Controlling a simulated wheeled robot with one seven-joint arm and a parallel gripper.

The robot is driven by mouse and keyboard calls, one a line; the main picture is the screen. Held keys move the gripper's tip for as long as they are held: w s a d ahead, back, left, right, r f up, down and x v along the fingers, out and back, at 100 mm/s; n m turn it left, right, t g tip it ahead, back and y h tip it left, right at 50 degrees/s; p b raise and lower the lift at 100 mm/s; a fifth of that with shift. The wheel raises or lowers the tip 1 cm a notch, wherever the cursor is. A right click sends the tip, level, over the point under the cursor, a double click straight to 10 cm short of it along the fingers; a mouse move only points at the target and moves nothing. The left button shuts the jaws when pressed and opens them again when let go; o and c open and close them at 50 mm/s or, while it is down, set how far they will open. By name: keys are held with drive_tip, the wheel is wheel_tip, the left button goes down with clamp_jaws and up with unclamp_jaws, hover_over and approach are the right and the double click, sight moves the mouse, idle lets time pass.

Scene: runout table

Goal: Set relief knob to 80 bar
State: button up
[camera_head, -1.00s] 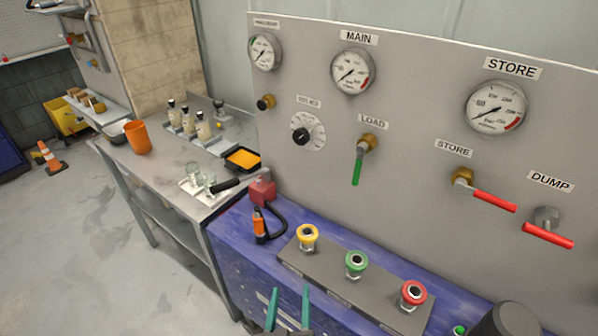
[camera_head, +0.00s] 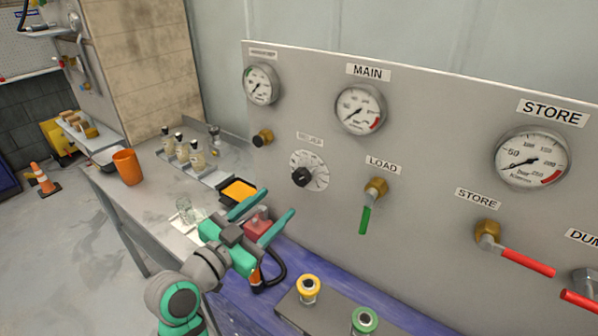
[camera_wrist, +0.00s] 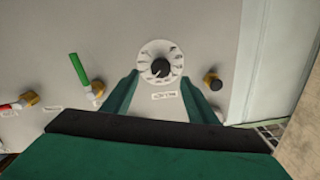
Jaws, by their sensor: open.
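The relief knob (camera_head: 302,177) is a black knob on a round white dial (camera_head: 319,170) on the grey panel, under a small blurred label. My gripper (camera_head: 262,214) is open and empty, below and to the left of the dial in the head view, apart from it. In the wrist view the knob (camera_wrist: 161,68) and its dial (camera_wrist: 145,56) appear beyond and between my two open fingers (camera_wrist: 160,98). The dial's numbers are too small to read, so the setting cannot be told.
A brass fitting (camera_head: 262,137) sits left of the dial, and the green-handled LOAD valve (camera_head: 371,205) sits right. MAIN (camera_head: 360,108) and STORE (camera_head: 531,158) gauges are above. A side table holds an orange cup (camera_head: 127,166).

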sight(299, 180)
drive_tip(key=shift+m, duration=0.3)
drive_tip(key=x, duration=1.1)
drive_tip(key=shift+w+r, duration=0.15)
drive_tip(key=shift+r, duration=0.2)
drive_tip(key=c, duration=1.1)
